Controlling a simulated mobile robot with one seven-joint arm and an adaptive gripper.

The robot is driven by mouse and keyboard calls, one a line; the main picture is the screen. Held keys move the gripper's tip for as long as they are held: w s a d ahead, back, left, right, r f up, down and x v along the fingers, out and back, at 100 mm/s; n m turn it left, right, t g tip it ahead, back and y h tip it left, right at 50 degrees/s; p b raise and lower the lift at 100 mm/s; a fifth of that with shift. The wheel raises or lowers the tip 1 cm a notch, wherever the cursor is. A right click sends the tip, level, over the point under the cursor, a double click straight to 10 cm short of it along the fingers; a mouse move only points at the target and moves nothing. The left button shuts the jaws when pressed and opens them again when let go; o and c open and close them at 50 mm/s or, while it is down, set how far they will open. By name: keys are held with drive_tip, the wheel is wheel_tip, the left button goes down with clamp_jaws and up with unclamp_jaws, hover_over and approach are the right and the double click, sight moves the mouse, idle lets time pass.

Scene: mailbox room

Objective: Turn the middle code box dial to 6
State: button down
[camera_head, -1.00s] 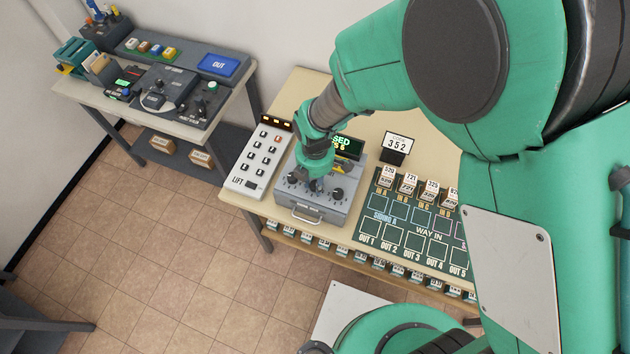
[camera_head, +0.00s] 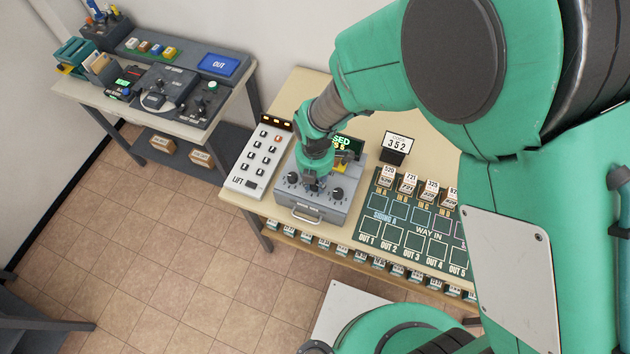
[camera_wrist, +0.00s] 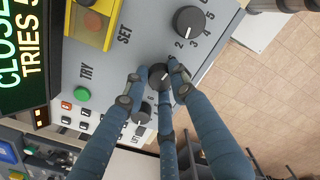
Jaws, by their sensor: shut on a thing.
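The grey code box (camera_head: 327,209) stands on the cream table, with a row of black dials on its top. My gripper (camera_head: 313,184) reaches down over the middle of the row. In the wrist view my gripper (camera_wrist: 155,79) is shut on the middle dial (camera_wrist: 158,75), with blue fingers on its sides. The fingers hide most of that dial's numbers, and I cannot read its setting. One outer dial (camera_wrist: 189,22) shows clear, with numbers around it. The other outer dial (camera_wrist: 140,112) is partly covered by a finger.
The box's display (camera_wrist: 22,50) reads CLOSED and TRIES, its end cut off. A green TRY button (camera_wrist: 83,95) and yellow SET switch (camera_wrist: 92,22) are near the dials. The LIFT panel (camera_head: 259,158) stands left of the box.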

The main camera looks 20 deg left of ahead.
drive_tip(key=c, duration=1.4)
unclamp_jaws()
drive_tip(key=shift+r, duration=0.15)
wheel_tip(320, 180, up, 12)
